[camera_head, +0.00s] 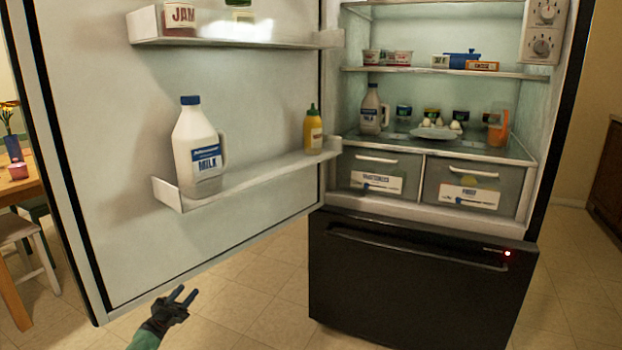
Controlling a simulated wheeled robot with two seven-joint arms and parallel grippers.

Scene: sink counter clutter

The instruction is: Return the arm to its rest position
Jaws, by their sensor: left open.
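My left gripper (183,296) is at the bottom left, with its two dark fingers spread apart and nothing between them. It is in front of and below the open fridge door (110,120), over the tiled floor. My green left forearm shows just below it at the picture's bottom edge. My right gripper does not show in the head view.
The open door has a lower shelf (260,178) with a milk jug (197,150) and a mustard bottle (313,130). The fridge's black freezer drawer (405,285) is shut. At far left are a table (18,185) and a chair (22,232). Tiled floor (245,295) is clear.

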